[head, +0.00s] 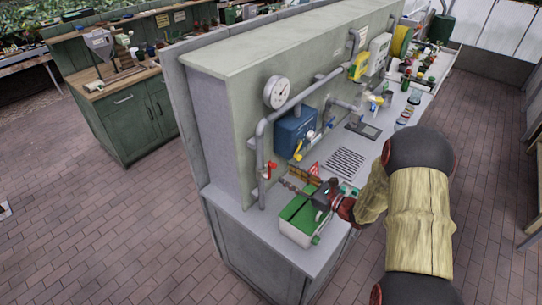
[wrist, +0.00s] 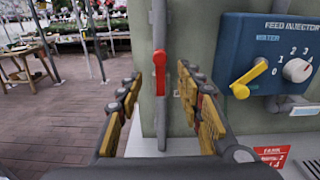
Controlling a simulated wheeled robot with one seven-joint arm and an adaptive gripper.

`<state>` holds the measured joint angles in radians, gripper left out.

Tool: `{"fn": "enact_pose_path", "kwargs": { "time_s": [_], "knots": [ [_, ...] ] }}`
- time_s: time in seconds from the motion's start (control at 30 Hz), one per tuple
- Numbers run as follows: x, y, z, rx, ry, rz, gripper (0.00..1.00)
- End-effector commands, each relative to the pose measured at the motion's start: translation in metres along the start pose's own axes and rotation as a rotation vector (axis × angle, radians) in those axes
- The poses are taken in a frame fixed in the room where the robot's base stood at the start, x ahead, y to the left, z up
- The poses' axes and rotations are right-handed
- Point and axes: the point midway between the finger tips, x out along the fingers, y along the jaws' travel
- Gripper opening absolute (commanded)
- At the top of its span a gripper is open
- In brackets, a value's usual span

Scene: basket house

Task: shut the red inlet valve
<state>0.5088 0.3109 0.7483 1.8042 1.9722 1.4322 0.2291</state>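The red inlet valve's handle (head: 270,170) is on the vertical grey pipe at the near left end of the bench panel. In the wrist view the red handle (wrist: 160,72) appears upright, in line with the pipe (wrist: 159,120). My gripper (head: 290,177) is in front of the panel, reaching toward the pipe from the right. In the wrist view my gripper (wrist: 160,80) is open, with one finger left and one right of the handle. The handle appears between the fingers and ahead of them, with visible gaps on both sides. Nothing is held.
A blue feed injector box (head: 295,132) with a yellow lever (wrist: 248,78) and a white dial (wrist: 297,70) is right of the valve. A green-and-white container (head: 299,220) stands below my gripper. A red tag (wrist: 271,156) is at lower right. A gauge (head: 277,92) is above.

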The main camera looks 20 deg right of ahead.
Motion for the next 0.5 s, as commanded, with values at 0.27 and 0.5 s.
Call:
{"fn": "enact_pose_path", "kwargs": {
  "time_s": [0.27, 0.5],
  "knots": [
    [0.021, -0.003, 0.009, 0.028, -0.028, -0.011, 0.37],
    [0.058, -0.002, 0.01, 0.027, -0.027, -0.01, 0.37]
  ]
}}
